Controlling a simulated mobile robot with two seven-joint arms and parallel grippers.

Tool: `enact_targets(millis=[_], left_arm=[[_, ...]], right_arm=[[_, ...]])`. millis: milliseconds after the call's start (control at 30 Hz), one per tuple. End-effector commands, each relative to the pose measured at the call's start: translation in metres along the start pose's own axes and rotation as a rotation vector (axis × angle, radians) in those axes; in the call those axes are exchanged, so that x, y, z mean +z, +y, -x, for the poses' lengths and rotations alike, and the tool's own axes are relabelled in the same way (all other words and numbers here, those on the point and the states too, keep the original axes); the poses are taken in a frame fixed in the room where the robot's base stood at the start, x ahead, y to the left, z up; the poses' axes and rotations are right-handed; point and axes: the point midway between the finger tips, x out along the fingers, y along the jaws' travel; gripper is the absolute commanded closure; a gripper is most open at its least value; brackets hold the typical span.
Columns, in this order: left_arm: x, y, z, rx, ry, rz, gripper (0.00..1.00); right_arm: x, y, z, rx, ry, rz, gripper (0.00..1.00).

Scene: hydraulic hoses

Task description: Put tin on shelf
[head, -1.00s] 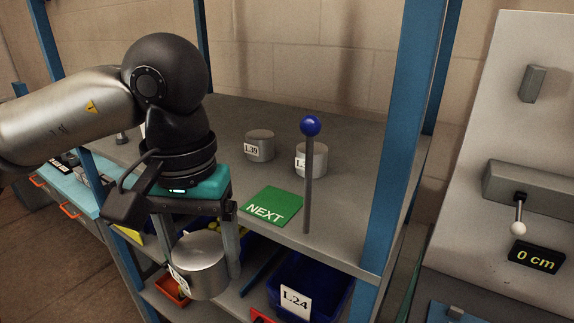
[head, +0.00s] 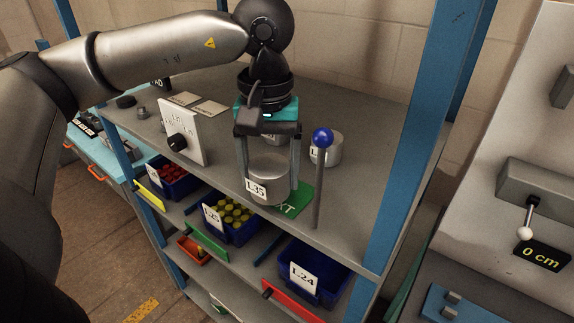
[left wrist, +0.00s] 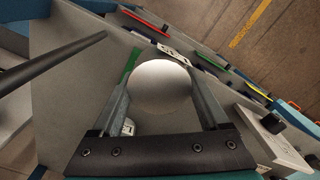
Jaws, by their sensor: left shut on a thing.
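A grey metal tin (head: 268,188) labelled L35 is between the fingers of my left gripper (head: 269,176), which is shut on it. The tin is upright at the front of the upper grey shelf (head: 345,208), over the left part of the green NEXT mat (head: 301,199). I cannot tell whether its base touches the mat. In the left wrist view the tin's round top (left wrist: 160,88) sits between both fingers, with a strip of green mat (left wrist: 131,64) beside it. My right gripper is not in view.
A post with a blue ball (head: 322,138) stands right of the tin, close to it. Another tin (head: 332,148) stands behind the post. A white switch panel (head: 184,130) stands to the left. Blue bins (head: 312,274) sit on the shelf below. A blue upright (head: 412,150) bounds the right side.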

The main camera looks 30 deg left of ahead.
Motion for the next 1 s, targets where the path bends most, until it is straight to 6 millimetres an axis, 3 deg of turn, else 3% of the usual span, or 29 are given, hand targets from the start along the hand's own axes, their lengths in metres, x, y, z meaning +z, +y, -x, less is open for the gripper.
enact_targets(millis=[133, 467, 700, 1000], left_arm=[[-0.02, 0.014, 0.002, 0.001, 0.001, 0.001, 0.83], [-0.038, 0.026, 0.0, 0.0, 0.0, 0.0, 0.83], [-0.037, 0.024, -0.032, 0.0, 0.0, 0.002, 0.83], [-0.037, 0.025, -0.035, 0.002, 0.0, 0.002, 0.83]], right_arm=[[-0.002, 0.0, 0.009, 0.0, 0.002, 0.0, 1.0], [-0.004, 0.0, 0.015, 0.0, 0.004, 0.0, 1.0], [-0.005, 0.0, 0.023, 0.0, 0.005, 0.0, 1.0], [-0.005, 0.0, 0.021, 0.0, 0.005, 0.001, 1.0]])
